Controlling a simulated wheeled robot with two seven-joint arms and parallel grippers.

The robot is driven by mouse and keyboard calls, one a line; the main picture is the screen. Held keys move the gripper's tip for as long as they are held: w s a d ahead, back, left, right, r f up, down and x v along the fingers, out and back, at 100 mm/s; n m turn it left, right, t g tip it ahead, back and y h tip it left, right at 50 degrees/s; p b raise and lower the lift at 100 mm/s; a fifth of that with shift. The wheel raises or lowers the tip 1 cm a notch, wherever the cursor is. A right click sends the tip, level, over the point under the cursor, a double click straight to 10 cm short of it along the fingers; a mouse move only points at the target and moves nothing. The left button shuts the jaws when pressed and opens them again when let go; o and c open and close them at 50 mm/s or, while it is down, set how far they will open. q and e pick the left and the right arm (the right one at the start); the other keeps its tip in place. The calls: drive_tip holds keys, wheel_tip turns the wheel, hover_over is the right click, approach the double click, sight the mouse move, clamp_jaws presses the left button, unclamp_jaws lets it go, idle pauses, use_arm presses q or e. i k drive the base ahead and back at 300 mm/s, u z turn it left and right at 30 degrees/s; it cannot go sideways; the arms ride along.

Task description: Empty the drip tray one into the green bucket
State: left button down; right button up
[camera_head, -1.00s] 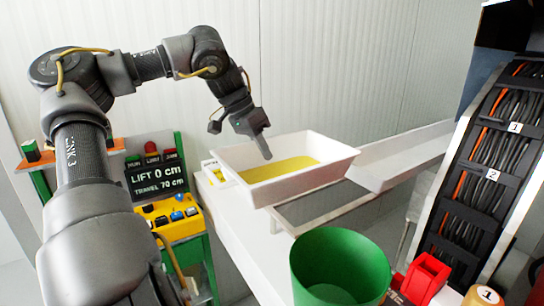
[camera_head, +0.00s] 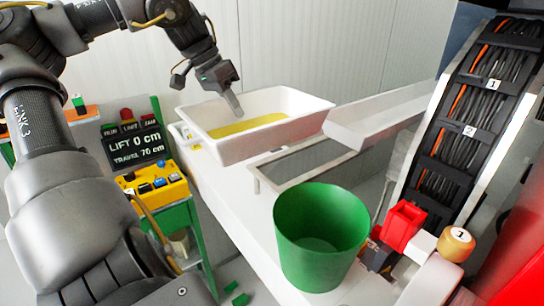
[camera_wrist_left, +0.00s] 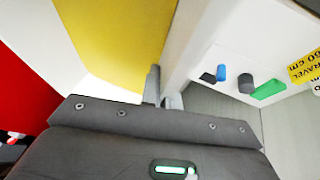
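The white drip tray (camera_head: 278,133) holds a layer of yellow liquid (camera_head: 248,124) and sits left of centre in the head view. In the left wrist view my fingers (camera_wrist_left: 162,90) are close together on either side of the white wall, beside the yellow liquid. The green bucket (camera_head: 320,225) stands upright nearer me, to the right of and below the tray; the part of its inside that shows looks empty. My right gripper is out of view.
A white trough (camera_head: 380,120) lies right of the tray. A metal frame (camera_head: 320,165) stands on the white bench between tray and bucket. Red parts (camera_head: 403,225) and a cable chain (camera_head: 465,130) are at right.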

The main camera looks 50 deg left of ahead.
sight(321, 229)
drive_tip(key=k, duration=1)
